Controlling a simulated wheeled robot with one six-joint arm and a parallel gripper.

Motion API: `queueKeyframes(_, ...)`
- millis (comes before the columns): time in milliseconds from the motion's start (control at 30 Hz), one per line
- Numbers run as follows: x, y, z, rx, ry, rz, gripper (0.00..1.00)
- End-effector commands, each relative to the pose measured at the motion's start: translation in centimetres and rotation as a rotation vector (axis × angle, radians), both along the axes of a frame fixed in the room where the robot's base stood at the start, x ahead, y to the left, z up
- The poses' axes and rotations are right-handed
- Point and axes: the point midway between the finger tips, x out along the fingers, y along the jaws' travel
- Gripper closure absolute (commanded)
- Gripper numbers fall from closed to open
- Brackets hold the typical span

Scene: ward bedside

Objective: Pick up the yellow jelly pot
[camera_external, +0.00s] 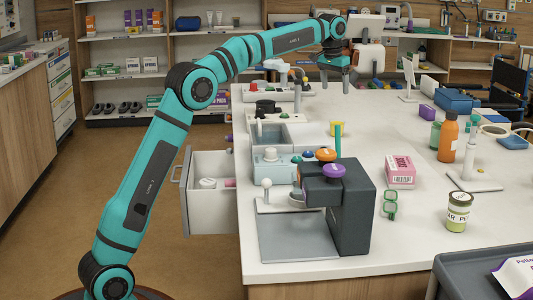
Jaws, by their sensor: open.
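My gripper (334,84) is open and empty, pointing down over the far part of the worktop.
A dark grey machine (357,215) with orange and purple knobs stands at the near edge. An open drawer (208,205) juts out left.

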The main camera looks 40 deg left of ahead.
Motion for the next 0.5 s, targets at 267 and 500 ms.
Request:
queueKeyframes(267, 0.7, -0.1, -5.0, 0.000, 0.002, 0.000, 0.26)
queueKeyframes(500, 1.2, -0.1, -8.3, 0.000, 0.000, 0.000, 0.26)
